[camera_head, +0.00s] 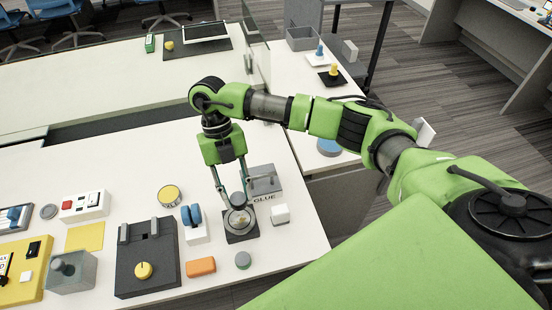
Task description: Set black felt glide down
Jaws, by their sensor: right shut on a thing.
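My right gripper (234,202) reaches down over the right part of the white table (290,236). Its fingers are shut on a small dark round piece (238,199), which looks like the black felt glide. The piece is directly above a round silver dish (240,218) on a black square base (242,237). I cannot tell whether the piece touches the dish. My left gripper is not in view.
A white cube (281,214), a grey-green disc (243,260), an orange block (201,266) and a white block with blue rolls (196,232) are near. A yellow-topped tin (170,195) is to the left.

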